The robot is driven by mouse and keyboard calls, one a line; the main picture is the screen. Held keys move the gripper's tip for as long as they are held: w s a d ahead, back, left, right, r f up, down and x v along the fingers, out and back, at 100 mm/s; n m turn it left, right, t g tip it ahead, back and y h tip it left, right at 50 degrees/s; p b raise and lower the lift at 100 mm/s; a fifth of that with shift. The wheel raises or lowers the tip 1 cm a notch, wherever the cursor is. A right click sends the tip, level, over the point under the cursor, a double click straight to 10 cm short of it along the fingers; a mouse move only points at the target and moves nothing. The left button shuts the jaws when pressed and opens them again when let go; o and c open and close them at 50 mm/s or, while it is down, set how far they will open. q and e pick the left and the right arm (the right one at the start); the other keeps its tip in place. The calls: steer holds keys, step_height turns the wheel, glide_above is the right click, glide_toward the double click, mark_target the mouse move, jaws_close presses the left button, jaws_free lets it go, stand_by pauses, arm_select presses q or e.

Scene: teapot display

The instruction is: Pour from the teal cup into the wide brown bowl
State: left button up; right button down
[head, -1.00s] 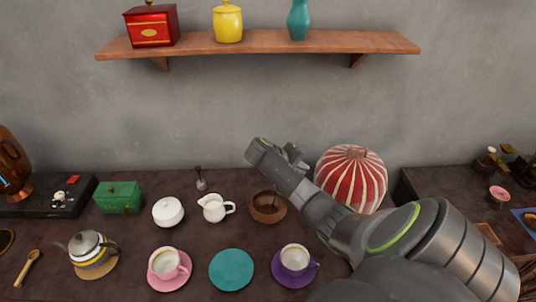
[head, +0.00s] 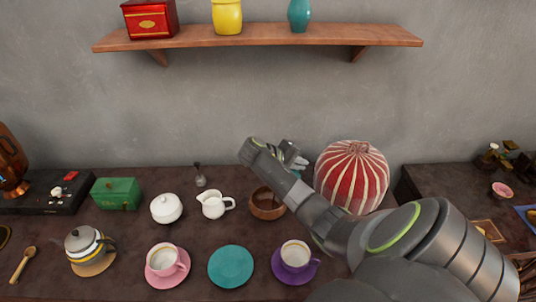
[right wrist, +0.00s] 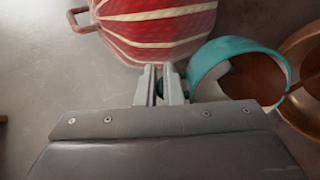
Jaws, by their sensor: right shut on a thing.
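The teal cup (right wrist: 207,57) is in the right wrist view, tilted, with brown liquid inside near its rim. My right gripper (right wrist: 160,84) is shut on it at the cup's left side; the exact grip is partly hidden. The wide brown bowl (right wrist: 303,108) is at the right edge of that view, close beside the cup's rim. In the head view the bowl (head: 260,211) stands on the counter, partly behind my right arm, with my right gripper (head: 292,157) above and beyond it. The cup is almost wholly hidden there. I cannot tell whether liquid is flowing. My left gripper is not in view.
A white creamer (head: 213,205) is left of the bowl. A shelf (head: 260,41) is above.

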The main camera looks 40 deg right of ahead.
steer(key=shift+w+a+r+g+h+b, duration=0.2)
steer(key=shift+a+r+h+b, duration=0.3)
steer(key=shift+h+b, duration=0.35)
steer(key=shift+w+a+r+g+h+b, duration=0.15)
steer(key=shift+a+r+h+b, duration=0.25)
steer(key=shift+a+h+b, duration=0.4)
stand_by(0.5)
steer(key=shift+a+r, duration=0.15)
steer(key=shift+w+a+r+g+h, duration=0.1)
steer(key=shift+w+a+g+h, duration=0.2)
steer(key=shift+a, duration=0.25)
steer(key=shift+s+a, duration=0.1)
steer(key=shift+w+a+r+h, duration=0.2)
steer(key=shift+a+r+h, duration=0.05)
steer(key=shift+a+h, duration=0.45)
